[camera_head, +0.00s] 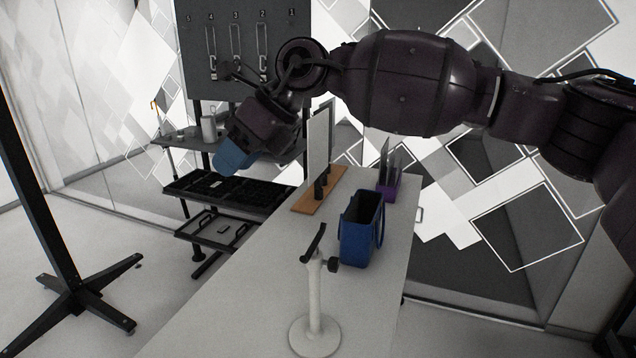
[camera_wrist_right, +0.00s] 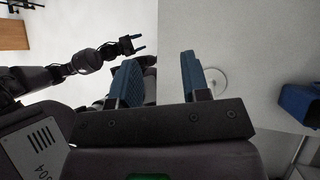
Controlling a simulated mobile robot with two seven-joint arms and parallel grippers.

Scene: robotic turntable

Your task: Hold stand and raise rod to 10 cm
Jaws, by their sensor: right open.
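A white stand with a round base (camera_head: 314,335) and upright post (camera_head: 315,295) is on the grey table near its front. A dark knob (camera_head: 333,264) sticks out at its top, and a tilted black piece (camera_head: 316,243) sits above it. In the right wrist view the stand's pale round base (camera_wrist_right: 217,78) lies just right of the fingers. My right gripper (camera_head: 230,158) is open and empty, up and left of the stand, well apart from it. Its blue fingers show in the wrist view (camera_wrist_right: 160,65).
A blue bin (camera_head: 359,235) stands behind and right of the stand. A wooden rack (camera_head: 305,204) with upright panels and a purple holder (camera_head: 388,188) are farther back. Black trays (camera_head: 225,190) lie left of the table. The table left of the stand is clear.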

